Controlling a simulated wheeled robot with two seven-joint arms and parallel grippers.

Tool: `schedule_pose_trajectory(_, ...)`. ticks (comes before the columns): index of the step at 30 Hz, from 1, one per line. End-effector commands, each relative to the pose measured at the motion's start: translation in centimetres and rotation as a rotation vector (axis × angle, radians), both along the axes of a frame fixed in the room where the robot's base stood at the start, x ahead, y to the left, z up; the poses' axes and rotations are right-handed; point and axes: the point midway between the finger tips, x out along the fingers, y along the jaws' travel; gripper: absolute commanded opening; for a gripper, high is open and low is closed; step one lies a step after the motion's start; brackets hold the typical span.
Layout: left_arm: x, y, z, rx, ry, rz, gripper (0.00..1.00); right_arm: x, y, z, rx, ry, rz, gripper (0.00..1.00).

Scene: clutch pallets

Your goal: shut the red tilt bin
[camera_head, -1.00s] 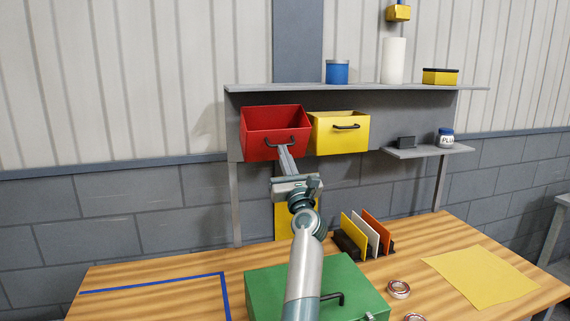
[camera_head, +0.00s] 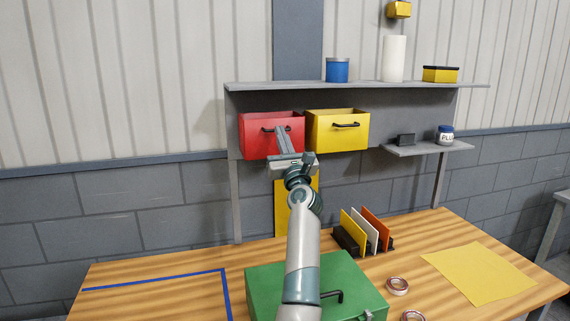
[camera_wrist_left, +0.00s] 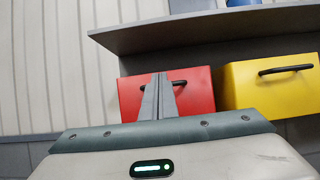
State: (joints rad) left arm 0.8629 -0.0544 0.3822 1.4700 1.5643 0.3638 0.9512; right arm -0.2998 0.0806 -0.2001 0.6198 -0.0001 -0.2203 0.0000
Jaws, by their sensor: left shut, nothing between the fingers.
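The red tilt bin (camera_head: 257,140) hangs on the grey back panel, left of the yellow bin. Its front stands nearly upright, with only a narrow strip of its inside showing at the top. My left gripper (camera_head: 283,130) is shut and empty, its fingertips at the red front by the black handle, which they partly cover. In the left wrist view the red bin (camera_wrist_left: 196,92) is behind the shut fingers (camera_wrist_left: 158,80). Whether the tips touch the front I cannot tell. My right gripper is not in view.
The yellow bin (camera_head: 337,132) is close on the right. A shelf (camera_head: 290,86) runs above both bins, and a small shelf (camera_head: 428,149) is at the right. Below, a green case (camera_head: 270,285) and a rack of coloured plates (camera_head: 352,222) stand on the wooden table (camera_head: 150,271).

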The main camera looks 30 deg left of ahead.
Motion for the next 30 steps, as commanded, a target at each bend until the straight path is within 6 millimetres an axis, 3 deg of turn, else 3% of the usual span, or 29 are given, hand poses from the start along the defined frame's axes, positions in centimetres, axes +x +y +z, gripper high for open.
schedule_pose_trajectory(23, 0.27, 0.28, 0.27, 0.001, 0.001, 0.000, 0.00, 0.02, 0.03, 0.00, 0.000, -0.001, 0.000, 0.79)
schedule_pose_trajectory(30, 0.33, -0.35, -0.57, 0.001, 0.001, 0.000, 0.00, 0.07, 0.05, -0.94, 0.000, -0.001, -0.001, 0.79)
